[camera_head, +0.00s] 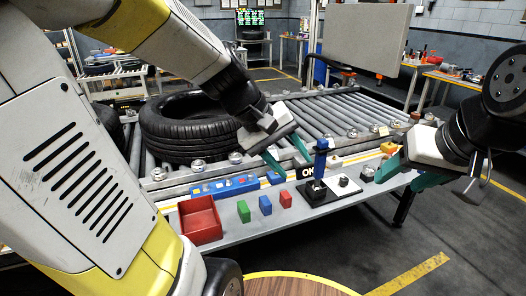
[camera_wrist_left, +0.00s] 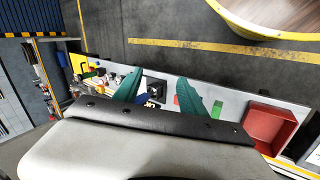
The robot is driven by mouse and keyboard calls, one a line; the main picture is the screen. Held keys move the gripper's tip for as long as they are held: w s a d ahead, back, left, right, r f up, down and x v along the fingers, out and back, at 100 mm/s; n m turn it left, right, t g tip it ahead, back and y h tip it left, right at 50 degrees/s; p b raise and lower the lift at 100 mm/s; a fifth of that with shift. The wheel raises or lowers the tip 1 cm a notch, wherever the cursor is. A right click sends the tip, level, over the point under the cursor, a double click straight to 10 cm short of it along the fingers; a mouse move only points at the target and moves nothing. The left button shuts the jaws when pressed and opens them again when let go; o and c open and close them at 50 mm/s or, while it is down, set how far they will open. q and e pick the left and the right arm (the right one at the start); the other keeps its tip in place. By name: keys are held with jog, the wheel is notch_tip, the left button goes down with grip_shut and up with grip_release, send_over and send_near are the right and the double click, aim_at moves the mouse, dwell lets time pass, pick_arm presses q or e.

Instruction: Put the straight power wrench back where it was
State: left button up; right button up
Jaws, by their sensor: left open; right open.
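A slim blue upright tool, which looks like the straight power wrench (camera_head: 321,158), stands on a black base (camera_head: 312,193) on the grey workbench in the head view. My left gripper (camera_head: 288,158) is open just left of the tool, with its teal fingers apart and nothing visible between them. My right gripper (camera_head: 406,172) is open and empty at the bench's right end.
A tyre (camera_head: 187,127) lies on the roller conveyor (camera_head: 325,108) behind. A round wooden table (camera_head: 300,286) stands in front. A grey panel (camera_head: 366,36) hangs above the conveyor.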

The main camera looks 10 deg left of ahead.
pick_arm(q)
jog(key=s+a+r+m+t+y, duration=0.2)
jog(key=s+a+r+m+y, duration=0.1)
jog(key=s+a+m, duration=0.2)
jog(key=shift+s+a+r+t+y, duration=0.35)
jog(key=shift+s+a, duration=0.4)
jog(key=shift+a, duration=0.5)
